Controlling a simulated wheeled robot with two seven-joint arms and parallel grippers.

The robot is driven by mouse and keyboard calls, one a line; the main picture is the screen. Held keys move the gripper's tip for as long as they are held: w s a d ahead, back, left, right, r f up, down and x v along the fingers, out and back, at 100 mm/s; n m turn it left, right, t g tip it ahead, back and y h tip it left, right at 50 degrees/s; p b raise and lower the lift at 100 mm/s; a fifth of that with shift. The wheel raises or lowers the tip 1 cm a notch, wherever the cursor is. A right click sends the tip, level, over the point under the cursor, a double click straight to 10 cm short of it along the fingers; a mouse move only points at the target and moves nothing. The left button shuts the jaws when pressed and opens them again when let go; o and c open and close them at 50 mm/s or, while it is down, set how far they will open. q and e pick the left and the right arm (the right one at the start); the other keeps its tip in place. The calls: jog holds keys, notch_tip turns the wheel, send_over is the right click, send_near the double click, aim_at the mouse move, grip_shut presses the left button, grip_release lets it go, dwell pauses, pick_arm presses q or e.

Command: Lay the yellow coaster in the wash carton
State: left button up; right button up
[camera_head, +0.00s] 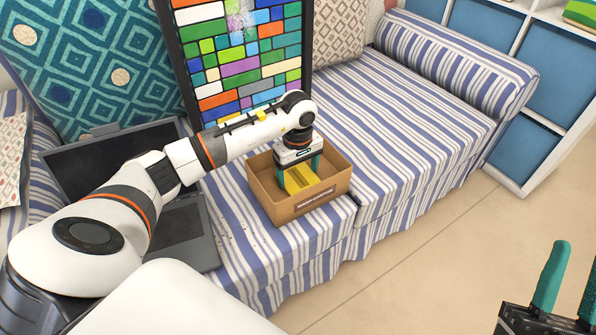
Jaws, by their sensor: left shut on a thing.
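The wash carton (267,203) is an open brown cardboard box with a label on its front, standing on the striped sofa. My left gripper (299,176) reaches down into the carton from above. Its teal fingers are shut on the yellow coaster (300,183), which shows between them within the carton's walls. Whether the coaster touches the carton's floor cannot be told. My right gripper (571,272) is at the lower right corner, away from the sofa, its teal fingers apart with nothing between them.
A dark laptop (105,160) lies open left of the carton, under my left arm. A colourful stained-glass panel (240,55) leans behind. The striped seat (400,110) right of the carton is clear. White shelving with blue bins (525,155) stands at the right.

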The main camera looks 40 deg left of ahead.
pick_arm(q)
jog(key=shift+f, duration=0.1)
jog(key=o, duration=1)
jog(key=shift+o, duration=0.2)
